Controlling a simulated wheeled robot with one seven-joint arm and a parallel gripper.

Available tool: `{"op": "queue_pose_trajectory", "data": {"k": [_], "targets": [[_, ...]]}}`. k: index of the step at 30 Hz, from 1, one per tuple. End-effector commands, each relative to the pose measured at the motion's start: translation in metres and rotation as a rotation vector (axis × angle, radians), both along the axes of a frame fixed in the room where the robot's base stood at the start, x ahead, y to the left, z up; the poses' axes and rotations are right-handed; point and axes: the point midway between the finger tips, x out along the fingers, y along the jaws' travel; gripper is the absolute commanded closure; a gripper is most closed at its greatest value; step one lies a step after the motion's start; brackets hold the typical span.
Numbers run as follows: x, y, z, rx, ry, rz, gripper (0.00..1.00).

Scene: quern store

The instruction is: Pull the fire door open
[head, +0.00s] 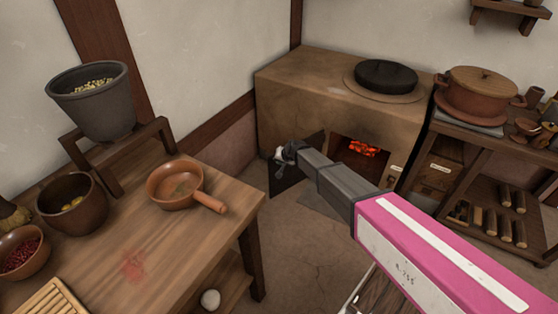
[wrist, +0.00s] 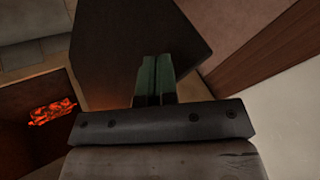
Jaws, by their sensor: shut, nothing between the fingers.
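The fire door is a dark flat panel (head: 288,183) at the left side of the stove's fire opening (head: 345,160). It stands swung out from the stove front, and the opening shows uncovered with glowing embers (head: 362,148) inside. In the wrist view the dark door panel (wrist: 128,35) lies beyond my fingers, with the fire opening (wrist: 25,110) to the left. My gripper (head: 280,155) is at the door in the head view, overlapping it. Its greenish fingers (wrist: 156,78) are together and empty. Whether they touch the door I cannot tell. No handle shows clearly.
The clay stove (head: 300,85) carries a black lid (head: 385,75). A wooden table (head: 100,225) with a pan (head: 176,185) and bowls stands left of my gripper. A shelf rack (head: 480,145) with pots and logs stands right. Bare floor (head: 300,245) lies between.

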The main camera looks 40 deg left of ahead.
Motion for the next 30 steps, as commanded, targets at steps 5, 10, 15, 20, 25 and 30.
{"op": "queue_pose_trajectory", "data": {"k": [5,10,15,20,25,30], "targets": [[0.0,-0.024,0.001,0.0,0.001,-0.006,1.0],[-0.014,-0.04,0.026,0.002,-0.002,-0.004,1.0],[-0.031,-0.054,0.055,0.001,-0.001,-0.004,1.0],[-0.041,-0.063,0.074,0.001,-0.001,-0.005,1.0],[-0.044,-0.065,0.08,0.0,0.0,-0.005,1.0],[-0.043,-0.066,0.08,-0.001,0.0,-0.007,1.0]]}}
